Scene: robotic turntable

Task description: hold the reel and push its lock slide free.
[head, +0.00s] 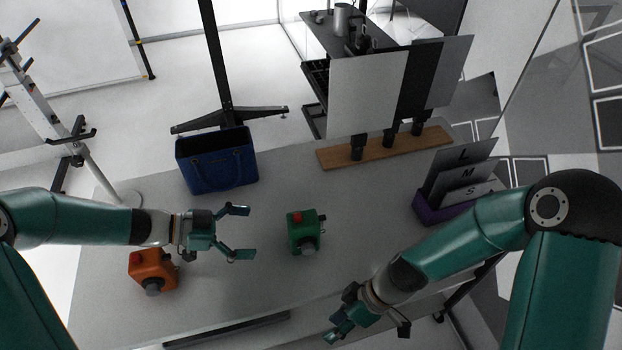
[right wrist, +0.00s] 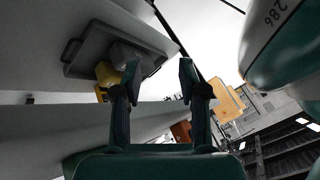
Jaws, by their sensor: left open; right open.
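Two small boxy units, which look like reels, rest on the grey table (head: 220,295). The green reel (head: 304,233) has a red part on its upper left and a grey round knob at its lower front. The orange reel (head: 150,268) has a red part on top and a dark grey knob in front. Which red or grey part is the lock slide I cannot tell. My left gripper (head: 240,233) is open and empty, between the two reels, its fingers pointing toward the green one. My right gripper (head: 367,334) is open and empty near the table's front edge; its open fingers (right wrist: 160,75) also show in the right wrist view.
A blue bag (head: 216,163) stands at the table's back left. A wooden board (head: 385,147) with dark upright holders lies at the back right. A purple holder (head: 432,208) with L, M, S cards stands at the right. The table around the green reel is clear.

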